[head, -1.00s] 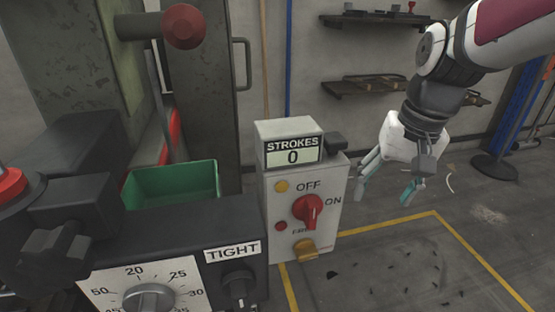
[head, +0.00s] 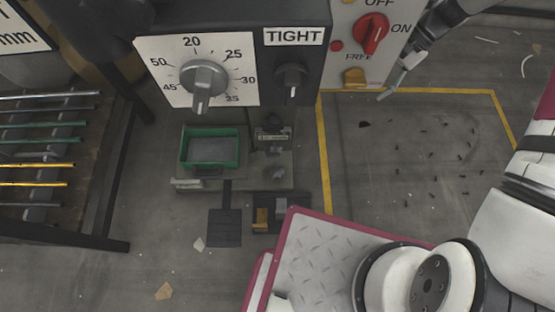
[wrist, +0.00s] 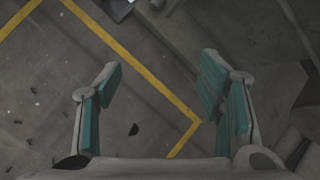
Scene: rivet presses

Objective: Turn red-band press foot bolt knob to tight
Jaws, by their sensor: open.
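The press front (head: 262,18) fills the top of the head view. It carries a black knob (head: 291,80) under a "TIGHT" label, with a white mark pointing down, and a grey dial knob (head: 203,80) on a numbered plate. No red band shows in the current views. My gripper (wrist: 160,75) is open and empty in the wrist view, above the floor.
A switch panel (head: 348,45) with a red knob (head: 372,33) stands right of the press. A green bin (head: 210,148) and a pedal (head: 225,227) are low down. A rack of rods (head: 40,150) is at left. Yellow-lined floor (head: 420,150) is mostly clear.

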